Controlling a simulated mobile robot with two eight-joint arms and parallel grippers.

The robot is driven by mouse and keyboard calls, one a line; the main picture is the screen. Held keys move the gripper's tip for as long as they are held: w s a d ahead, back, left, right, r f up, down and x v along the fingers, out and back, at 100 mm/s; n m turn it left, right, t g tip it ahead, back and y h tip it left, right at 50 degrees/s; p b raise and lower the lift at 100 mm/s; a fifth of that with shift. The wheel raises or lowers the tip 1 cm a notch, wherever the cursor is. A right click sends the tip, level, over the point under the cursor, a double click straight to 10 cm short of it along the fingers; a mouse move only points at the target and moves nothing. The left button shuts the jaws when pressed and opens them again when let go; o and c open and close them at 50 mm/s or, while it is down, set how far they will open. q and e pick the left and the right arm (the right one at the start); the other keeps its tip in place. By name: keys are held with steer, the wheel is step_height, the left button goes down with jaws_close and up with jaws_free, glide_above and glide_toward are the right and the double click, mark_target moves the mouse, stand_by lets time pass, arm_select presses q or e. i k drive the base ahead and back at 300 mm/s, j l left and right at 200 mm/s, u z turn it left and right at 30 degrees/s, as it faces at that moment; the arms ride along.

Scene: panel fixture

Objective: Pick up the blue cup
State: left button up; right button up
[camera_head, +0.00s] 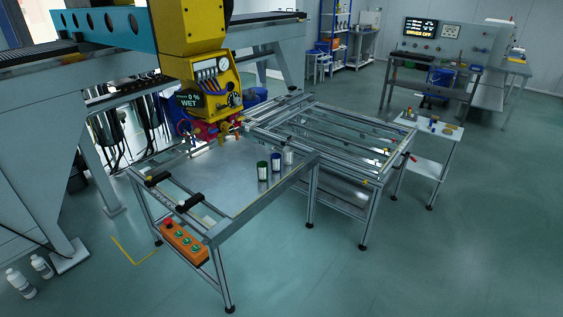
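The three form a short row, close together. Neither of my grippers nor my arms show in this view.
A yellow machine head (212,84) hangs over the table's back. An orange button box (184,243) is on the table's front left side. A rail frame (330,142) adjoins at the right, with a small cart (430,135) beyond.

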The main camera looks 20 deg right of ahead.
mark_target(276, 162)
steer(key=i+l, duration=0.4)
steer(key=i+l+u, duration=0.15)
steer(key=i+l, duration=0.6)
steer(key=l, duration=0.15)
steer(key=i+l+u, duration=0.1)
steer(key=i+l, duration=0.25)
steer(key=i+l+u, duration=0.1)
steer(key=i+l, duration=0.25)
steer(key=l, duration=0.25)
